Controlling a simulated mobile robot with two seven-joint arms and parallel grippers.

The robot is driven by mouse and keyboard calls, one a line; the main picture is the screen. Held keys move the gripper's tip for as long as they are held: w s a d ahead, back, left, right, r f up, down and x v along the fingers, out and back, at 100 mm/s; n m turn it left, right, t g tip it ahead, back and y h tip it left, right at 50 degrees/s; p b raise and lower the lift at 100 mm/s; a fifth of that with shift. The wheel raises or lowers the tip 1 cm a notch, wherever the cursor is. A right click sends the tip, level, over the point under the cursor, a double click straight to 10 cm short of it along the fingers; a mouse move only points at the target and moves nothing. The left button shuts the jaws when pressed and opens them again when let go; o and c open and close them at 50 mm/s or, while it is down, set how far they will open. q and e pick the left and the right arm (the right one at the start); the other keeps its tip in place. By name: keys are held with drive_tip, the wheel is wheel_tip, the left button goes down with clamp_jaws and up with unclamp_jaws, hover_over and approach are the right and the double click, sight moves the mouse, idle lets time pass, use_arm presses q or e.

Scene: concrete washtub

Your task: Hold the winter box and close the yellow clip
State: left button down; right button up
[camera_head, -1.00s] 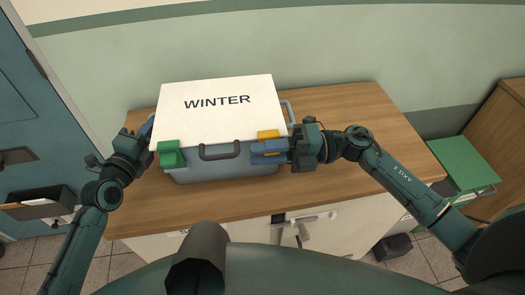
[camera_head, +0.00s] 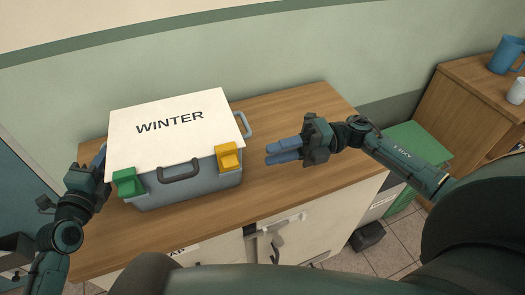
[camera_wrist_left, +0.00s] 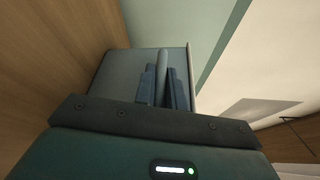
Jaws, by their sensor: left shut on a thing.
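The winter box (camera_head: 150,190) is grey with a white lid marked WINTER and stands on the wooden counter. The lid lies flat on it.
The wooden counter (camera_head: 290,190) is clear to the right of the box. A dark front handle (camera_head: 180,172) and a right side handle (camera_head: 243,125) stick out from the box. A green-topped cabinet (camera_head: 420,140) and a shelf with a blue mug (camera_head: 506,55) stand further right.

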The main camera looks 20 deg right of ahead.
use_arm(q)
drive_tip(key=c, duration=1.4)
unclamp_jaws()
drive_tip(key=shift+v, duration=3.55)
